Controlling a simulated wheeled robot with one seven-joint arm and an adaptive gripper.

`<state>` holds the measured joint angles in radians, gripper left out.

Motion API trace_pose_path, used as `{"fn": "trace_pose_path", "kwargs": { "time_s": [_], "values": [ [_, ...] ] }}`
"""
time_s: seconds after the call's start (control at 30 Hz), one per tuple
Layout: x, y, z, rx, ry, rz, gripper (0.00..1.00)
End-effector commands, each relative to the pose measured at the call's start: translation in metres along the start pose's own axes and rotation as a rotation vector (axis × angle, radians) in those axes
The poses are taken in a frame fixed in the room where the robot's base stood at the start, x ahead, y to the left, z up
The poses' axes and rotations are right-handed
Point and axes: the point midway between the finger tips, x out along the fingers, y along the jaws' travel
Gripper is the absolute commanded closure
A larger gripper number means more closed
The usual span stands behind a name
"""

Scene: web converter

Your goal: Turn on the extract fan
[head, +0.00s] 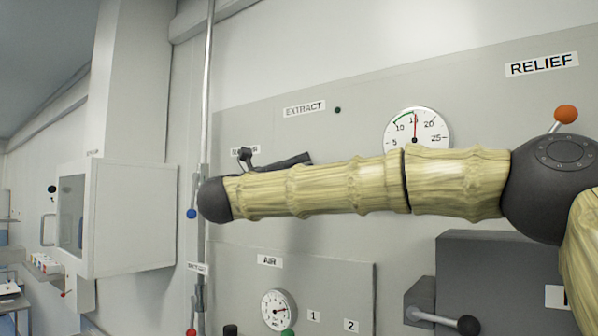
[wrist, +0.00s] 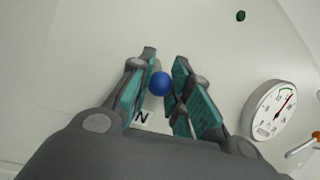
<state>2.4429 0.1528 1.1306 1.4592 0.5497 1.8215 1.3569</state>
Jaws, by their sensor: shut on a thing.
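The EXTRACT label (head: 304,108) is on the grey wall panel, with a small dark green lamp (head: 338,110) to its right. The lamp also shows in the wrist view (wrist: 241,15) and looks unlit. My gripper (wrist: 164,72) is at the panel, shut on a blue ball knob (wrist: 160,84) that sits between its teal-padded fingers. A white label (wrist: 142,118) with the letter N showing is partly hidden by the fingers. In the head view my arm hides the knob, and only dark parts of my gripper show above the arm.
A round gauge (head: 417,128) is right of the gripper, partly covered by my arm. The RELIEF label (head: 542,64) and an orange-knobbed lever (head: 565,114) are at the right. A vertical pipe (head: 207,90) and a white cabinet (head: 130,215) stand left. An AIR panel (head: 340,285) is below.

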Motion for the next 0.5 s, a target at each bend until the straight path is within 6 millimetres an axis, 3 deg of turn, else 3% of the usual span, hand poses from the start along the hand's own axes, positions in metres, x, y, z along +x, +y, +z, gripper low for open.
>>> {"fn": "trace_pose_path", "kwargs": {
  "time_s": [0.17,0.5],
  "values": [
    [-0.001,0.000,-0.002,-0.007,0.085,0.019,1.00],
    [0.001,-0.003,0.013,-0.036,0.353,0.089,1.00]
  ]
}}
